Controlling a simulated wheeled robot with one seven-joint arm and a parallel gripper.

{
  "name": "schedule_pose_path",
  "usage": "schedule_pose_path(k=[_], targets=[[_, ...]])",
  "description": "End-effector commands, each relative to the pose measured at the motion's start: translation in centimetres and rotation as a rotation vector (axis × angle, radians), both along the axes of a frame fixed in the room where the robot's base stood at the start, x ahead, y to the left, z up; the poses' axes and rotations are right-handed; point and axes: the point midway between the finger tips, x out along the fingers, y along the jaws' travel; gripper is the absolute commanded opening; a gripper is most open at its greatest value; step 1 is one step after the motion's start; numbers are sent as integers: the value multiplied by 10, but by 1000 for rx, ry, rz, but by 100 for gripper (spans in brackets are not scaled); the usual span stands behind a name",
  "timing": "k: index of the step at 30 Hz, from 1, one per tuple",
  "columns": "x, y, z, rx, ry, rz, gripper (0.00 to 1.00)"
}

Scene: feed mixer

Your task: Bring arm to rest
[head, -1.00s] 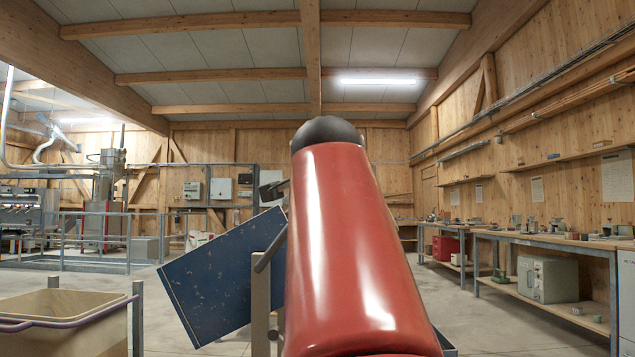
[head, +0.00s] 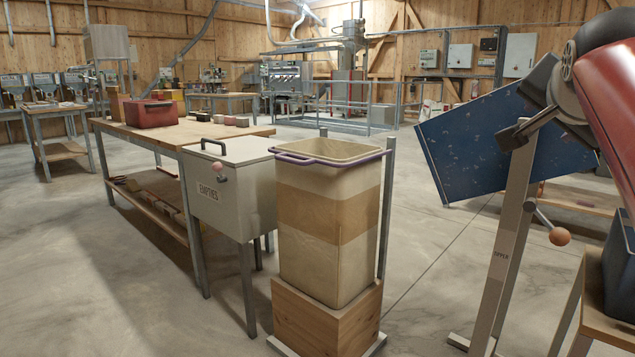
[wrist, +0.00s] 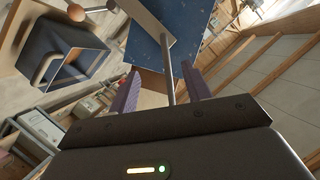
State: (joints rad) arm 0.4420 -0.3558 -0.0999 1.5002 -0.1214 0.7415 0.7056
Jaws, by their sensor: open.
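My gripper (wrist: 162,82) is open in the wrist view, its two purple fingers apart. A thin grey rod (wrist: 167,72) shows between the fingers; I cannot tell how near it is. Beyond them is the blue tipper panel (wrist: 190,25), which in the head view is a tilted blue, scuffed box (head: 480,140).
A dark blue bin (head: 620,265) sits on a stand at right. The front-left floor is clear.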

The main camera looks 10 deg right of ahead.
Motion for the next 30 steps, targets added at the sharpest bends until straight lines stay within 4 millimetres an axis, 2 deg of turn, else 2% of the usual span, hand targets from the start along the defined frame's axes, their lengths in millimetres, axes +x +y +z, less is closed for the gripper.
schedule_pose_path(k=[1,4,7,12,15,18,20,21,24,30], targets=[[4,26,-31,-3,86,83,49],[5,72,-93,-30,251,240,49],[-6,117,-155,-66,406,402,49],[-44,182,-256,-148,644,677,49],[-71,208,-303,-193,751,811,49],[-93,223,-337,-228,828,907,49],[-102,228,-349,-244,856,945,49],[-106,231,-355,-251,869,962,43],[-111,233,-362,-257,885,982,31],[-111,233,-363,-257,885,982,31]])
